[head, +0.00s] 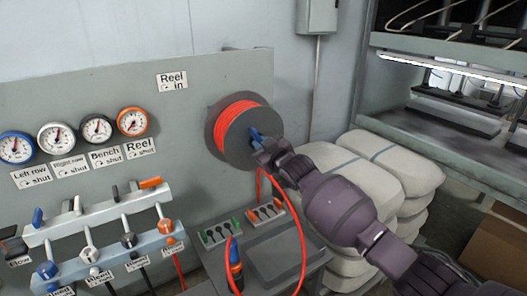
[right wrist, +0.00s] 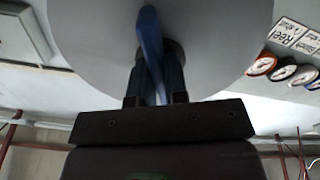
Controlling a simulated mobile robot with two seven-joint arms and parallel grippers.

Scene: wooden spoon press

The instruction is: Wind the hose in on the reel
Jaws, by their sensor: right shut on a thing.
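The hose reel (head: 229,136) is a grey disc drum on the wall panel, with red-orange hose (head: 240,108) wound around it. A blue crank handle (head: 256,136) sticks out of its front face. My right gripper (head: 262,150) is at the reel face and shut on the blue handle. In the right wrist view the handle (right wrist: 150,45) stands between my two dark fingers (right wrist: 154,88), in front of the grey disc (right wrist: 215,40). A red hose length (head: 302,245) hangs below the reel and loops by the bench. My left gripper is not in view.
Gauges (head: 132,121) and valve levers (head: 150,184) line the panel at left. A small bench (head: 275,255) with a blue-and-orange nozzle (head: 235,265) stands below. White sacks (head: 390,165) and a metal rack (head: 425,130) are at right.

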